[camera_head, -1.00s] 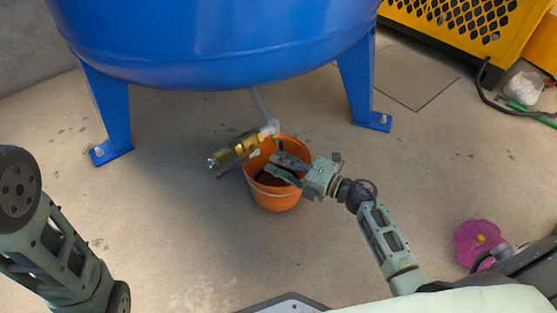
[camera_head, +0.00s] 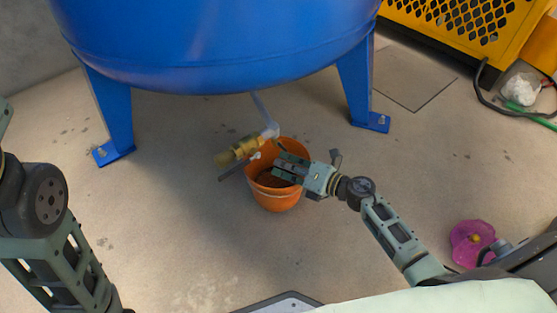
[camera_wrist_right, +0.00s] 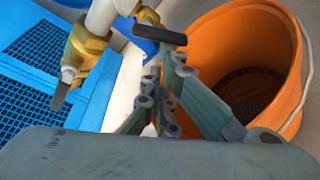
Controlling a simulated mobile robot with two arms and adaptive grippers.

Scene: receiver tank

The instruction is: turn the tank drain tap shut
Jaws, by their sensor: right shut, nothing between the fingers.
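The brass drain tap (camera_head: 238,152) hangs on a pale pipe under the blue tank (camera_head: 225,55), just above and left of the orange bucket (camera_head: 275,199). A dark bar (camera_head: 232,172), apparently its lever, slants below the brass body. My right gripper (camera_head: 279,166) is over the bucket, right of the tap, shut and empty. In the right wrist view the brass fitting (camera_wrist_right: 88,48) is left of the fingers, and a dark bar (camera_wrist_right: 150,32) lies just beyond the fingertips; contact cannot be told. My left arm shows at the left, its gripper out of frame.
Blue tank legs (camera_head: 117,115) and (camera_head: 359,85) stand either side of the tap. A yellow machine (camera_head: 470,30) with a cable is at the back right. The floor in front of the bucket is clear.

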